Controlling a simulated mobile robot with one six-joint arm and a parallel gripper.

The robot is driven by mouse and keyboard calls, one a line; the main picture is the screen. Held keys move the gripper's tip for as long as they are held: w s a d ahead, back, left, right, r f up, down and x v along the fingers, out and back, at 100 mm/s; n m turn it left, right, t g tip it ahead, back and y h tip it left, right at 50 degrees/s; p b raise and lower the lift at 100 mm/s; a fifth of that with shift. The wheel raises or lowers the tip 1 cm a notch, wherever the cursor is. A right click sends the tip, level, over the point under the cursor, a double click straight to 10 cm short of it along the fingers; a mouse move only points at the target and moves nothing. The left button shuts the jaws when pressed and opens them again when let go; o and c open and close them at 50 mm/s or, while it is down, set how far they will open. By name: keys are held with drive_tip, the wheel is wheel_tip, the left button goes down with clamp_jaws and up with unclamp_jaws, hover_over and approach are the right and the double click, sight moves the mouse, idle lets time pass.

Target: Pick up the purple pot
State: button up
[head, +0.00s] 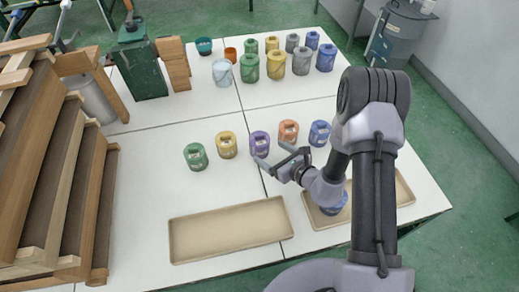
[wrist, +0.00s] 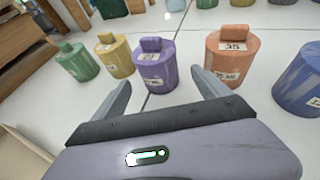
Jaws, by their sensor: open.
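The purple pot (head: 260,144) stands upright on the white table, in a row between a yellow pot (head: 226,145) and an orange pot (head: 288,132). In the wrist view the purple pot (wrist: 156,66) is just ahead, with a block-shaped top and a pale label on its side. My gripper (head: 280,160) is open and empty, just in front of the purple pot. In the wrist view its two fingers (wrist: 163,95) are spread and point toward the pot, with the pot beyond the gap between them. I see no contact.
A green pot (head: 195,156) and a blue pot (head: 319,133) end the row. Two beige trays lie in front, the left one empty (head: 230,233); the right one (head: 405,190) holds a blue pot, partly hidden by my arm. Several more pots stand behind. Wooden frames (head: 45,165) crowd the left.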

sight(265, 149)
drive_tip(key=b+x, duration=0.2)
drive_tip(key=x, duration=0.3)
drive_tip(key=shift+w+a+f, duration=0.15)
drive_tip(key=shift+a+f, duration=0.05)
drive_tip(key=shift+a, duration=0.1)
drive_tip(key=shift+w+a, duration=0.25)
drive_tip(key=shift+w, duration=0.1)
clamp_jaws()
drive_tip(key=shift+r, duration=0.15)
